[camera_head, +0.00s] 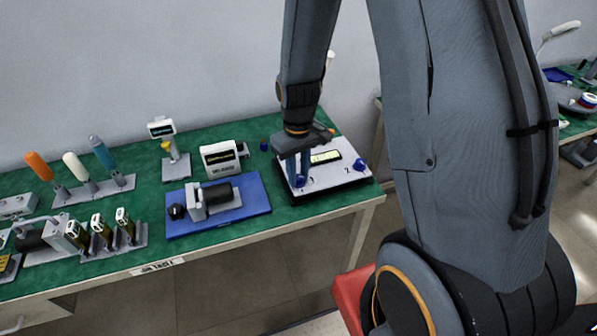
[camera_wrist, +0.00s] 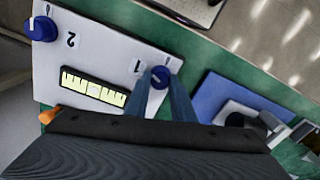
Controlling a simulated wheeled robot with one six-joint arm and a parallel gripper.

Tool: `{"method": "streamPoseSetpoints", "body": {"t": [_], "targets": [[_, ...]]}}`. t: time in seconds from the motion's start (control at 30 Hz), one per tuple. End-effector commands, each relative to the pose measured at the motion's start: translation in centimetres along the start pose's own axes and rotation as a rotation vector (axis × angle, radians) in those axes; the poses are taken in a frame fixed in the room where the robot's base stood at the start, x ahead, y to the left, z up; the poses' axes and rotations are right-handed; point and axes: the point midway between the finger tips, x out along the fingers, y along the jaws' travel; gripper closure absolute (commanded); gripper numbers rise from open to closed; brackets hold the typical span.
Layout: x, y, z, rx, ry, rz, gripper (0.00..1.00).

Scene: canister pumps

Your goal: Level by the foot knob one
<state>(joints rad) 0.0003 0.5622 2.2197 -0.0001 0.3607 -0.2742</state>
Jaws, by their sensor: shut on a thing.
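A white levelling plate (camera_head: 335,178) on a dark base sits at the right end of the green table. It also shows in the wrist view (camera_wrist: 112,42). The blue foot knob one (camera_wrist: 160,76), beside the printed 1, is between the fingertips of my gripper (camera_wrist: 162,88). My gripper (camera_head: 302,168) points down at the plate's near left corner and is shut on this knob. Blue foot knob two (camera_wrist: 40,28) stands free at the other corner, also in the head view (camera_head: 358,165). A yellow-green level vial (camera_wrist: 92,88) lies on the plate; its bubble is not clear.
A blue base (camera_head: 240,218) with a dark cylinder and black knob stands close left of the plate. A white meter (camera_head: 222,160) is behind it. Several handled tools and small gauges fill the left. The table's front edge (camera_head: 300,221) is near.

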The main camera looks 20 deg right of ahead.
Motion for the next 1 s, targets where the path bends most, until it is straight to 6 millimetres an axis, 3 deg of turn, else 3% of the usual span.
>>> {"method": "streamPoseSetpoints", "body": {"t": [0.73,0.77,0.8,0.87,1.0], "targets": [[-0.14,0.02,-0.18,-0.093,0.004,0.001,1.0],[-0.14,0.02,-0.19,-0.093,0.004,0.001,0.76],[-0.14,0.02,-0.19,-0.093,0.004,0.001,0.69],[-0.12,0.01,-0.16,-0.093,0.004,0.001,0.59],[-0.08,0.0,-0.11,-0.093,0.003,0.001,0.59]]}}
